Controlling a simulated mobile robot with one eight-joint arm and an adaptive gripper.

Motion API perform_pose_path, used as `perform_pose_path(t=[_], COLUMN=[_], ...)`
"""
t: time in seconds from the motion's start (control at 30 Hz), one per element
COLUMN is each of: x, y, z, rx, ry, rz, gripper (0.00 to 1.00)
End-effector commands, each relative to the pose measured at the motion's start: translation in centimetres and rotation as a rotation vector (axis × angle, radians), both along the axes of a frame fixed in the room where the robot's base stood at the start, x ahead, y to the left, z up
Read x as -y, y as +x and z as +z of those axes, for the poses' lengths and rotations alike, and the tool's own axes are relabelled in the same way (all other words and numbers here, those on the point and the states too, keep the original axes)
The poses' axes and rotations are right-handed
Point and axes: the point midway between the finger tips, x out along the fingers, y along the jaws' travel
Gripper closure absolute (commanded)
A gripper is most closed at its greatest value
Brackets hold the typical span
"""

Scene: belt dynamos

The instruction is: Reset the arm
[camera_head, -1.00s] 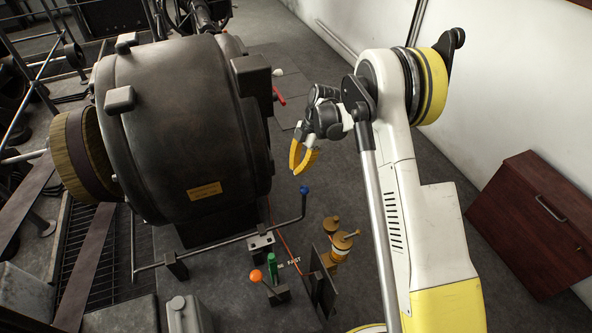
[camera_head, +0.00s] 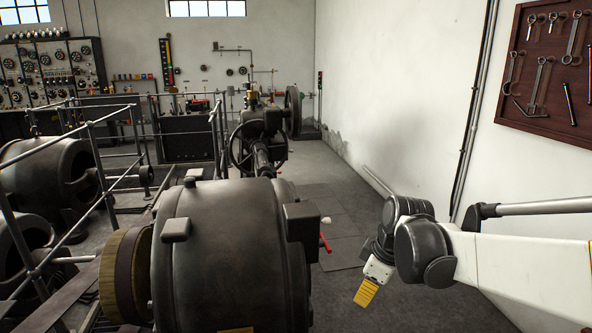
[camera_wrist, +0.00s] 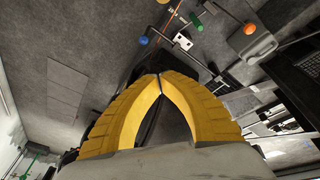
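My arm reaches in from the right in the head view. My gripper (camera_head: 366,293) hangs at its end with yellow fingers pointing down, to the right of the large dark dynamo (camera_head: 231,250) and clear of it. In the wrist view my gripper (camera_wrist: 161,76) has its two yellow fingertips together, with a dark gap between the fingers lower down. Nothing is held between them.
A red-handled lever (camera_head: 325,243) sticks out from the dynamo's right side. A tool board (camera_head: 508,118) hangs on the right wall. Railings (camera_head: 88,150) stand at left. Floor between dynamo and wall is open. Blue (camera_wrist: 143,40) and orange (camera_wrist: 249,29) knobs show in the wrist view.

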Motion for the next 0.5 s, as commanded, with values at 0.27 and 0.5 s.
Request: perform_pose_path(t=[0.27,0.5], x=[1.7,3.0], y=[-9.6,-16.2], z=[4.5,4.5], rx=[0.12,0.229], ry=[0.067,0.185], rz=[-0.465,-0.803], gripper=[1.0,1.0])
